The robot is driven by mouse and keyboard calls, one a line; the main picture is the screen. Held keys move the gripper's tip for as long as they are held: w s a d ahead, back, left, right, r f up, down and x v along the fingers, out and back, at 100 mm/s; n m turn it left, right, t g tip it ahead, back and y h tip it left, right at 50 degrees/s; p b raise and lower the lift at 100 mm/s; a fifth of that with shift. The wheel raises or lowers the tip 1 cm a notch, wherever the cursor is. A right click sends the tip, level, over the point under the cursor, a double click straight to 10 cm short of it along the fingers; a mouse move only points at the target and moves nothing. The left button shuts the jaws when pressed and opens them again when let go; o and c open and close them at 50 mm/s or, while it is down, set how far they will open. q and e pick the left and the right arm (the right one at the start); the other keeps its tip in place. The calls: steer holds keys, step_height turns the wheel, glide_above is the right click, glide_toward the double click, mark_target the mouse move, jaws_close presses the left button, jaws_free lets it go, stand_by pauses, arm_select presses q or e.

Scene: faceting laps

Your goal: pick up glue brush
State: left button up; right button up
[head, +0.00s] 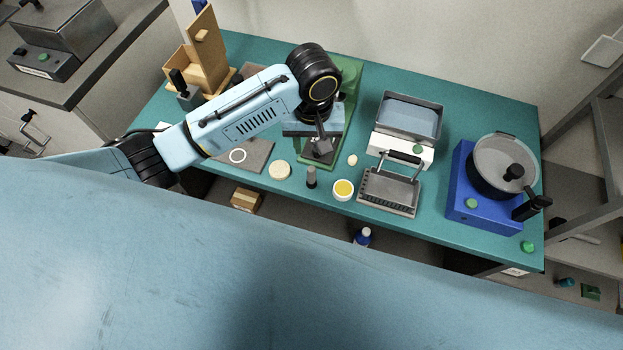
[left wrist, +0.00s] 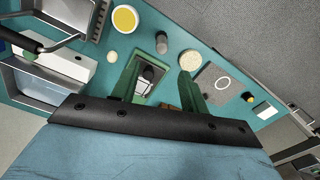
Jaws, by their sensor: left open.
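No glue brush shows for certain. The likeliest match is a small upright grey cylinder with a dark lower part (head: 311,177), near the table's front edge; it also shows in the left wrist view (left wrist: 162,43). My left gripper (head: 320,142) hangs over the green stand, a little behind the cylinder and not touching it. In the left wrist view the gripper (left wrist: 158,62) has its two fingers apart. Between and below them is a grey plate with a dark post (left wrist: 148,74), not visibly held. My forearm hides part of the stand. My right gripper is not in view.
A yellow-filled jar (head: 343,189) and a beige disc (head: 280,170) flank the cylinder. A grey ribbed tray (head: 388,203) and a blue lap machine (head: 464,210) stand to the right. A grey mat (head: 255,160) and a wooden holder (head: 203,62) are at left.

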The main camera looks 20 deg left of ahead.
mark_target(311, 169)
arm_select(q)
step_height(311, 169, down, 8)
steer(key=shift+r+b, duration=0.2)
steer(key=shift+b, duration=0.35)
steer(key=f, duration=0.5)
steer(key=shift+s+f+b, duration=0.1)
steer(key=shift+s+b, duration=0.2)
steer(key=shift+b, duration=0.05)
jaws_close()
step_height(311, 169, up, 10)
steer(key=shift+r+p, duration=0.1)
steer(key=shift+p, duration=0.75)
